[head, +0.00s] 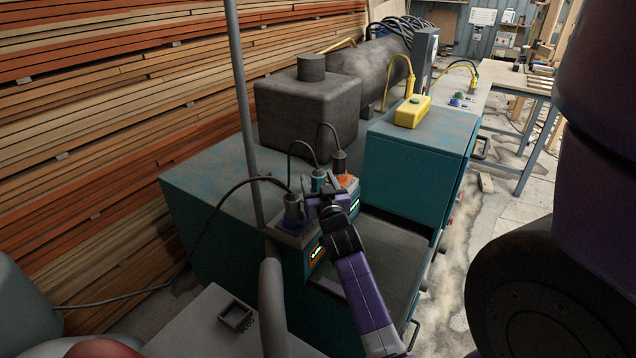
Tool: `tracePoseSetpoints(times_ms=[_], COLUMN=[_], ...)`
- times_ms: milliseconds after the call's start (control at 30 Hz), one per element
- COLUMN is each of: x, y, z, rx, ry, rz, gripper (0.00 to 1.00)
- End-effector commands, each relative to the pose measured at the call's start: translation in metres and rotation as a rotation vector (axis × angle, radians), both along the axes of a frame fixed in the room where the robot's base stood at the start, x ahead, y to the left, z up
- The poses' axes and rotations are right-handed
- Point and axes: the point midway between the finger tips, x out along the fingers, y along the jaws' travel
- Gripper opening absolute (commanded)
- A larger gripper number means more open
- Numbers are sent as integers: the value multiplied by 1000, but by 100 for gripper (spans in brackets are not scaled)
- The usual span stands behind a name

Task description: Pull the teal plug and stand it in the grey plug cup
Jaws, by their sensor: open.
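The teal plug (318,177) stands upright in the middle of a row of plugs on the teal cabinet, with a dark cable looping from its top. My gripper (322,193) is open, just in front of the plug and overlapping its lower part in the picture. I cannot tell whether the fingers are around the plug or touching it. The plug's base and socket are hidden behind the gripper. The grey plug cup (236,316) is a small square open holder on the light grey surface at lower left. It looks empty.
A dark grey plug (293,211) with a blue base stands left of the gripper, and another (339,162) with an orange base stands right. A grey upright pole (243,110) rises between the plugs and lumber. A thick grey pipe (272,305) stands between cup and gripper.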

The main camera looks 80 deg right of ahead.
Motion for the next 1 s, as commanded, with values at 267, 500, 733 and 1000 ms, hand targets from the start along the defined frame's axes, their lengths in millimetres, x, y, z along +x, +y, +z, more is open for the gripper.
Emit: tracePoseSetpoints(times_ms=[267,500,733,1000], x=[0,0,0,0], y=[0,0,0,0], z=[0,0,1,19], rx=[0,0,-1,-3], ry=[0,0,0,-3], rz=[0,0,0,-1], gripper=[36,0,0,0])
